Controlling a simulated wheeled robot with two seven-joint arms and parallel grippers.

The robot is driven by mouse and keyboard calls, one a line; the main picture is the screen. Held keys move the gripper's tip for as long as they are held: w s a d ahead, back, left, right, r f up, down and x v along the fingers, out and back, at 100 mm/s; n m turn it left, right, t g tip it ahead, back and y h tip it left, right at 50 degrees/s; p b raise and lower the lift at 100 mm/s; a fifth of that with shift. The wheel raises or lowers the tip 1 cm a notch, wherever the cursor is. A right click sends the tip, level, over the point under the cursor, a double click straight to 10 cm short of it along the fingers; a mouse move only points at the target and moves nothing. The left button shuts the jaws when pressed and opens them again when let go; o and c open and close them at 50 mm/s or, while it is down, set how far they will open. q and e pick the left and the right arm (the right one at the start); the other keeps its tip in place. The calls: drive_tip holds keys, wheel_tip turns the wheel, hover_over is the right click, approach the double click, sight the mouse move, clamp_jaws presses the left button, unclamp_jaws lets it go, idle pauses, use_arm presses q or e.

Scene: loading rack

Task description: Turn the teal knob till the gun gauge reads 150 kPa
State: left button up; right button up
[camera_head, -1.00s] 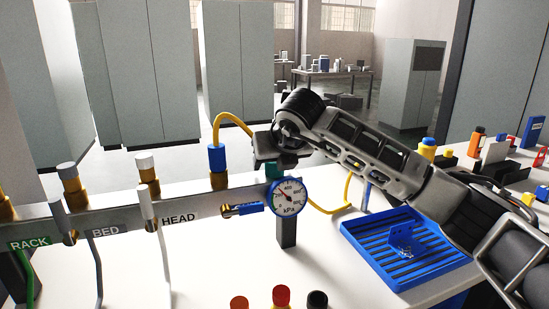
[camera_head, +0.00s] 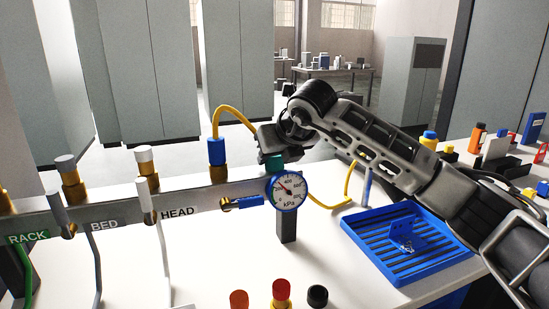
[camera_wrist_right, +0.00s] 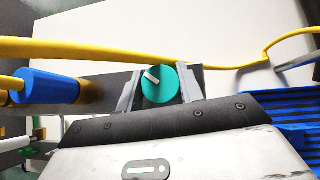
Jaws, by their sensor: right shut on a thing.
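The teal knob (camera_wrist_right: 160,85) sits between the fingers of my right gripper (camera_wrist_right: 158,92) in the right wrist view, with a pale pointer mark on its top. In the head view the right gripper (camera_head: 276,152) is over the knob from above and shut on it; only a bit of teal shows above the gauge. The gun gauge (camera_head: 288,190) has a white face, a blue rim and kPa lettering, just below the knob. Its red needle points to the upper left; the exact reading is too small to tell. My left gripper is not in view.
A grey rail (camera_head: 120,209) labelled RACK, BED and HEAD carries several valves to the left. A yellow hose (camera_head: 237,112) loops behind the gripper. A blue slotted tray (camera_head: 440,262) stands right of the gauge. Red, orange and black caps stand at the front edge.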

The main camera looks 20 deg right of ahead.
drive_tip(key=shift+d+n+y, duration=0.1)
drive_tip(key=shift+n+y, duration=0.6)
drive_tip(key=shift+n, duration=0.1)
drive_tip(key=n+y, duration=0.1)
drive_tip(key=n, duration=0.1)
drive_tip(key=n+g+y, duration=0.1)
drive_tip(key=shift+r+n+g+y+p, duration=0.2)
drive_tip(key=shift+n+g+y+p, duration=0.1)
drive_tip(key=shift+n+p, duration=0.1)
drive_tip(key=n+g+y+p, duration=0.1)
drive_tip(key=n, duration=0.2)
drive_tip(key=shift+r+g+y+p, duration=0.1)
drive_tip(key=shift+g+y+p, duration=0.3)
drive_tip(key=shift+w+n+g+y+p, duration=0.1)
drive_tip(key=shift+n+g+y+p, duration=0.25)
drive_tip(key=shift+n, duration=0.45)
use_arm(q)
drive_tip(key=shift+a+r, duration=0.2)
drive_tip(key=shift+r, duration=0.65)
use_arm(e)
drive_tip(key=shift+n+g, duration=0.35)
drive_tip(key=shift+n, duration=0.05)
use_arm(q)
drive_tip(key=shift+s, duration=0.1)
use_arm(e)
drive_tip(key=o, duration=1)
drive_tip(key=shift+f, duration=0.2)
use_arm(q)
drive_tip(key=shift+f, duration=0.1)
